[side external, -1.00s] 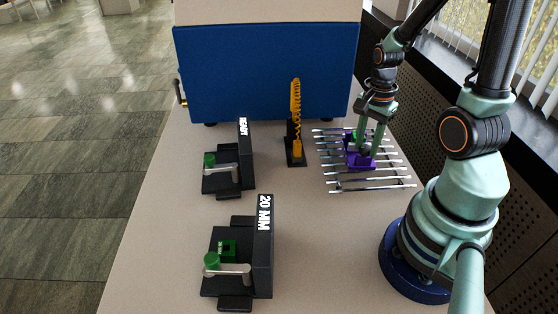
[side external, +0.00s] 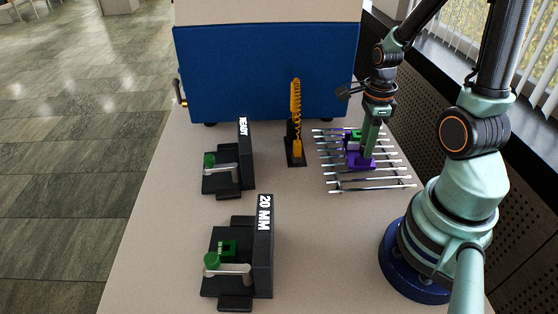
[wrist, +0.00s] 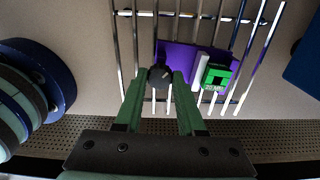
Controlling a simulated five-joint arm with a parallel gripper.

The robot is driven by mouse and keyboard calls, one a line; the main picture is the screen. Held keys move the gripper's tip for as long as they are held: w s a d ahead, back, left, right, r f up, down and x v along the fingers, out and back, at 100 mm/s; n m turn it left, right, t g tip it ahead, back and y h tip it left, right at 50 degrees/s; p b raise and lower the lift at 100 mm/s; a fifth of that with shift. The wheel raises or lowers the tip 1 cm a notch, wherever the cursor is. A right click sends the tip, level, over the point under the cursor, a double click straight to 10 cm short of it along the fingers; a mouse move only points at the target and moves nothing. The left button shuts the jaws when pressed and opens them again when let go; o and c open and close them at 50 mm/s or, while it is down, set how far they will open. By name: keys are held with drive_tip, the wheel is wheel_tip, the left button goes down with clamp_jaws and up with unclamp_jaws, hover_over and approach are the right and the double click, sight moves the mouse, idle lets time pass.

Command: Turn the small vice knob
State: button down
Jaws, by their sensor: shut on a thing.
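The small purple vice (wrist: 180,54) lies on the metal rod rack at the right of the table; it also shows in the side view (side external: 362,165). Its dark round knob (wrist: 160,76) has a light mark on top. My gripper (wrist: 161,73) is shut on the knob, with one green finger on each side. In the side view my gripper (side external: 368,158) points down at the vice and hides the knob. A green block (wrist: 216,78) with lettering sits at the vice's right in the wrist view, beside a pale jaw.
The rack's parallel metal rods (side external: 385,181) surround the vice. An orange spring-like piece on a black stand (side external: 296,125) is left of it. A black READY press (side external: 240,172) and a 20 MM press (side external: 262,255) stand further left. A blue box (side external: 265,75) stands behind.

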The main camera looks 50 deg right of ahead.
idle(0.3)
drive_tip(key=c, duration=0.5)
unclamp_jaws()
drive_tip(key=shift+r, duration=0.1)
wheel_tip(320, 180, up, 12)
idle(0.4)
